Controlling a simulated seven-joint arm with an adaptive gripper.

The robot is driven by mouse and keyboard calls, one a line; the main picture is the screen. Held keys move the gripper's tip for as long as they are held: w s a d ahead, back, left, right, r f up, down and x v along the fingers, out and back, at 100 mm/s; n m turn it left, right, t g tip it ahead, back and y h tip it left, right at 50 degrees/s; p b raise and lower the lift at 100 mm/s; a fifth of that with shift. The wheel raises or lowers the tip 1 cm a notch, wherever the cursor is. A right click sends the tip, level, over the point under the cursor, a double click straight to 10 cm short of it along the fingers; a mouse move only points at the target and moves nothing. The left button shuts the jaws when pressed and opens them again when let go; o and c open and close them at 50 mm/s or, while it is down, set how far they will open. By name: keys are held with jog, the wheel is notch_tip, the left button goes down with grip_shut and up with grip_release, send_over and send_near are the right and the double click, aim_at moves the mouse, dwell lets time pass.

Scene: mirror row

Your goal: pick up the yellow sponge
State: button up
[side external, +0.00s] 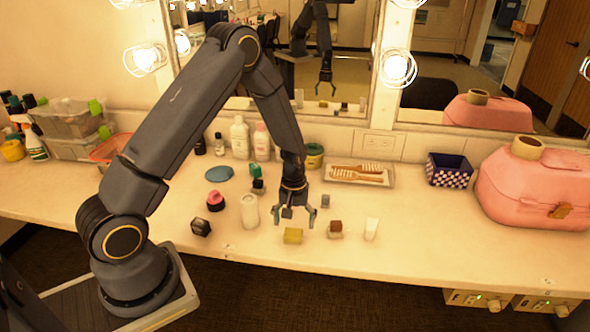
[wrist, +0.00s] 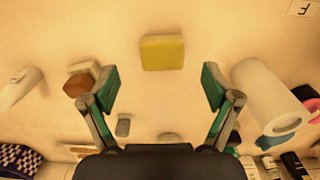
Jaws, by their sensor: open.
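The yellow sponge (side external: 293,235) is a small block lying on the counter near its front edge. In the wrist view the yellow sponge (wrist: 162,53) sits near the top centre, beyond the fingertips and between their lines. My gripper (side external: 295,218) is open and empty, pointing down just above and behind the sponge in the side view. In the wrist view my gripper (wrist: 160,88) shows its two teal-padded fingers spread wide, with bare counter between them. The fingers do not touch the sponge.
A brown-topped block (side external: 335,229) and a white tube (side external: 371,229) stand right of the sponge. A white cylinder (side external: 249,211) and a dark cube (side external: 200,227) are to the left. A brush tray (side external: 345,182) lies behind. The counter's front edge is close.

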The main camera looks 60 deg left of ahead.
aim_at(293, 232)
jog(key=f, duration=0.5)
jog(key=shift+a+f, duration=0.2)
jog(key=shift+a, duration=0.05)
jog(key=c, duration=0.9)
jog(key=shift+r, duration=0.15)
jog(key=shift+c, duration=0.2)
